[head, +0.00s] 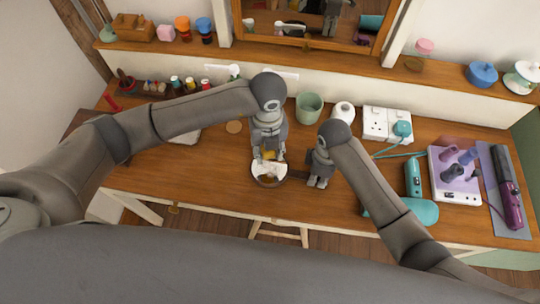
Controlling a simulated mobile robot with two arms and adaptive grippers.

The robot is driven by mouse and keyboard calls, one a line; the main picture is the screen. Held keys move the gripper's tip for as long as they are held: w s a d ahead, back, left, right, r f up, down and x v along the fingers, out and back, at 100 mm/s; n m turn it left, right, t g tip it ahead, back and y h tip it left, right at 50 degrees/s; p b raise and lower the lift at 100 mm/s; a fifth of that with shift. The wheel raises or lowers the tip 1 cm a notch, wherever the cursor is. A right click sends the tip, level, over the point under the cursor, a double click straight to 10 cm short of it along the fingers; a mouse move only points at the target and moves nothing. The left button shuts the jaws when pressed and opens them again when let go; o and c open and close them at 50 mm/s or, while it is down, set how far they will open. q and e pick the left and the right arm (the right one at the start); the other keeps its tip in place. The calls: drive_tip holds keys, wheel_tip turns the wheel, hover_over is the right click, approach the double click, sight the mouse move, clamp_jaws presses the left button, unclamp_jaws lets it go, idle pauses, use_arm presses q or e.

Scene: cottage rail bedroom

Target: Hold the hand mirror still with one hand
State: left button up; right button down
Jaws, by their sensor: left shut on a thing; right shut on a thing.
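The hand mirror (269,181) has a round, dark-rimmed head with a pale, reflecting face. It is at the front middle of the wooden dressing table, with its dark handle (298,174) pointing right. My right gripper (318,182) is shut on the handle's right end. My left gripper (268,158) is over the back part of the mirror's head, shut on a small yellow thing (269,154) that is mostly hidden by the fingers. I cannot tell whether this thing touches the glass, or whether the mirror rests on the table or is just above it.
The dressing table (215,188) is clear to the left of the mirror. A green cup (309,107), a white socket block (387,124) and a teal hair tool (413,178) with a cord stand behind and right. A white stand (455,180) and purple tool (508,195) are farther right.

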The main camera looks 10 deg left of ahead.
use_arm(q)
drive_tip(key=a+m, duration=0.1)
drive_tip(key=m, duration=0.1)
drive_tip(key=a+m, duration=0.1)
drive_tip(key=m, duration=0.1)
drive_tip(key=shift+f, duration=0.3)
drive_tip(key=a+m, duration=0.2)
drive_tip(key=m, duration=0.2)
hover_over(257, 168)
drive_tip(key=shift+a+f, duration=0.1)
drive_tip(key=shift+f, duration=3.1)
drive_tip(key=shift+f, duration=1.05)
